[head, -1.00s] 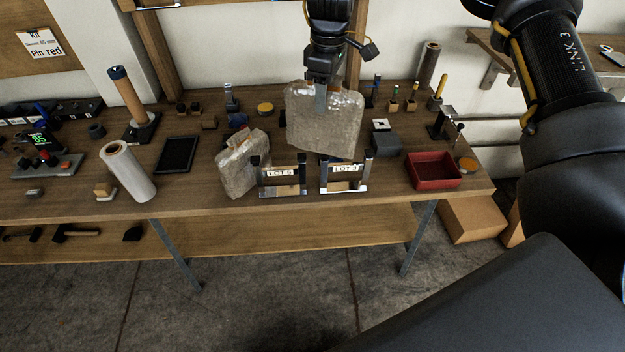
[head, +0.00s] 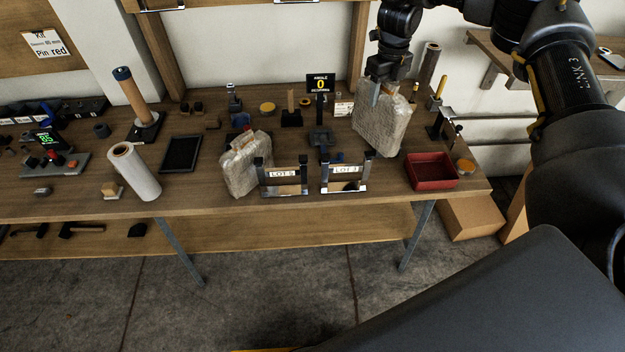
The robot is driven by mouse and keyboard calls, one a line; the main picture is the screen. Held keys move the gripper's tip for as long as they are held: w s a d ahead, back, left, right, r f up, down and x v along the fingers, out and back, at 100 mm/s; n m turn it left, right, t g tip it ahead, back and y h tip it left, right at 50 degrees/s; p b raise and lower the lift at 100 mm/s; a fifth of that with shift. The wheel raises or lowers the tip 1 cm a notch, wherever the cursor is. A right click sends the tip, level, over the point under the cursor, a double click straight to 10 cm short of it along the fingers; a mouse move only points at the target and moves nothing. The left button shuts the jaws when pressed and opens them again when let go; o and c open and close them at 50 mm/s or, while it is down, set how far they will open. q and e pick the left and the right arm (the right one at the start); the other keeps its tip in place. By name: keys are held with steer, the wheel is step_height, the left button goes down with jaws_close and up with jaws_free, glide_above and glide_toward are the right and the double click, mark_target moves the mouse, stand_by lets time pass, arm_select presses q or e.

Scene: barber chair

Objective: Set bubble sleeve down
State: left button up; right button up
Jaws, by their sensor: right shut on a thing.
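My right gripper (head: 385,88) hangs over the right part of the workbench, pointing down, and is shut on the top of a bubble sleeve (head: 380,125). This sleeve is a translucent, bubbly pouch, slightly tilted. Its lower edge is close to the bench top, behind and to the right of the LOT 3 stand; I cannot tell whether it touches. A second bubble sleeve (head: 246,163) stands on the bench by the LOT 5 stand (head: 284,178). The LOT 3 stand (head: 344,178) is empty. My left gripper is not in view.
A red tray (head: 432,171) lies right of the held sleeve. A small display reading 0 (head: 320,84) stands behind the stands. A white roll (head: 134,171) and a black tray (head: 180,153) are to the left. Bare wood (head: 210,190) shows at the front.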

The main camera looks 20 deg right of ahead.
mark_target(378, 140)
steer(key=shift+s+d+f+n, duration=0.15)
steer(key=shift+d+f+n, duration=0.3)
steer(key=shift+d+n, duration=0.35)
steer(key=shift+n, duration=0.8)
step_height(378, 140, down, 6)
steer(key=b, duration=0.5)
steer(key=shift+d+r, duration=0.15)
steer(key=shift+r, duration=0.05)
step_height(378, 140, down, 7)
steer(key=shift+r+p, duration=0.15)
steer(key=shift+p, duration=0.5)
step_height(378, 140, down, 4)
steer(key=shift+r+p, duration=0.1)
steer(key=shift+p, duration=0.4)
